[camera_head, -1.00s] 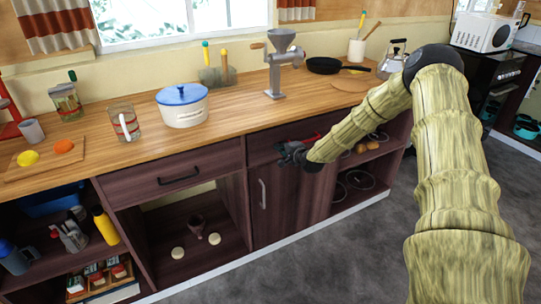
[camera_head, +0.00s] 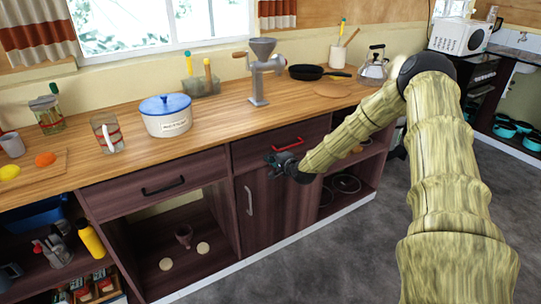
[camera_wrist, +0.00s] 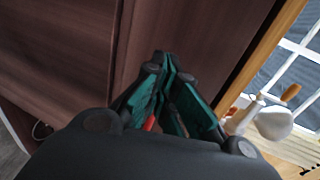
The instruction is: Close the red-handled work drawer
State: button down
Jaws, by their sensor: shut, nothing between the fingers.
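The red-handled drawer (camera_head: 252,151) is in the counter front, right of the middle in the head view, above a cupboard door with a grey upright handle. Its red bar handle (camera_head: 288,144) shows just above my gripper. My gripper (camera_head: 271,160) is shut and empty, close in front of the drawer's lower part; I cannot tell if it touches. In the head view the drawer front looks about level with its neighbours; any small gap is hard to judge. In the wrist view my green-padded fingers (camera_wrist: 162,56) meet near a dark wood panel, and a bit of red shows between them.
A dark-handled drawer (camera_head: 160,186) is to the left, above an open shelf. The wooden counter top (camera_head: 225,112) carries a blue-lidded pot (camera_head: 166,117), a grinder (camera_head: 262,70) and a pan (camera_head: 305,72). Grey floor (camera_head: 360,235) is clear in front.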

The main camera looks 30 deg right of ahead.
jog(key=v, duration=0.9)
jog(key=shift+s+r+b, duration=0.2)
jog(key=shift+s+b, duration=0.05)
jog(key=shift+b, duration=0.05)
jog(key=s+a+f+n+g+y+p, duration=0.1)
jog(key=s+a+f+n+g, duration=0.35)
jog(key=s+a+f, duration=0.55)
jog(key=s+a+f+n+g+y, duration=0.1)
jog(key=s+a+f+n+g, duration=0.3)
jog(key=s+a+f, duration=0.65)
jog(key=s+a+f+n+g, duration=0.1)
jog(key=s+a+n+g, duration=0.1)
jog(key=s, duration=0.6)
jog(key=s+a+f+n+g+h, duration=0.1)
jog(key=s+a+n, duration=0.3)
jog(key=s, duration=0.5)
jog(key=s+a+f+n+g, duration=0.3)
jog(key=s+a, duration=0.1)
jog(key=s, duration=0.5)
jog(key=shift+f+p, duration=0.2)
jog(key=shift+p, duration=0.25)
jog(key=shift+s+n, duration=0.1)
jog(key=shift+n, duration=0.15)
